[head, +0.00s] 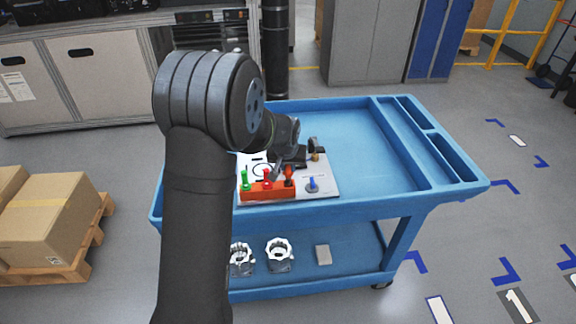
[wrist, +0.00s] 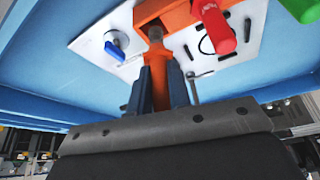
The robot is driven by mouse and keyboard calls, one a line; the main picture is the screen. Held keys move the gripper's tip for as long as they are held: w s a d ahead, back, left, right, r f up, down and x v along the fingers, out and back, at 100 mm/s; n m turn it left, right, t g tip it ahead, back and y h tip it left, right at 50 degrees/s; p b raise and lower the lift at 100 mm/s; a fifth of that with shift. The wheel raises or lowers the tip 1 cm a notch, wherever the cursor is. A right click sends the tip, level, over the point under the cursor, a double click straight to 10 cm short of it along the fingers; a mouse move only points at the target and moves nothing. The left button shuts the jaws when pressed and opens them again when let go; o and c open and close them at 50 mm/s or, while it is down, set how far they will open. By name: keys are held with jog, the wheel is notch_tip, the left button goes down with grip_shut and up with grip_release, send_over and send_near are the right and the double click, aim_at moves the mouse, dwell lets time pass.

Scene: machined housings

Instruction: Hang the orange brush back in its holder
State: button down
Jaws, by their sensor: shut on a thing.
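The orange brush (wrist: 158,88) is between the two fingers of my gripper (wrist: 159,80), which is shut on it. In the head view the orange brush (head: 289,174) stands about upright at the right end of the orange holder (head: 256,192), and my gripper (head: 287,158) is just behind it. In the wrist view the brush's far end meets or overlaps the holder (wrist: 178,16); I cannot tell whether it is seated in a slot. A red brush (head: 267,176) and a green brush (head: 245,179) stand in the holder's other places.
The holder is on a white board (head: 325,180) on the blue cart (head: 370,140). A blue-handled part (head: 312,184) stands right of the holder. Metal housings (head: 280,254) lie on the lower shelf. The cart top's right side is clear.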

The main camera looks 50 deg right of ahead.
aim_at(288, 172)
jog(key=shift+f, duration=1.75)
dwell(1.5)
jog(key=c, duration=0.8)
grip_release()
jog(key=shift+o, duration=0.2)
jog(key=shift+r, duration=4.05)
jog(key=shift+f, duration=3.8)
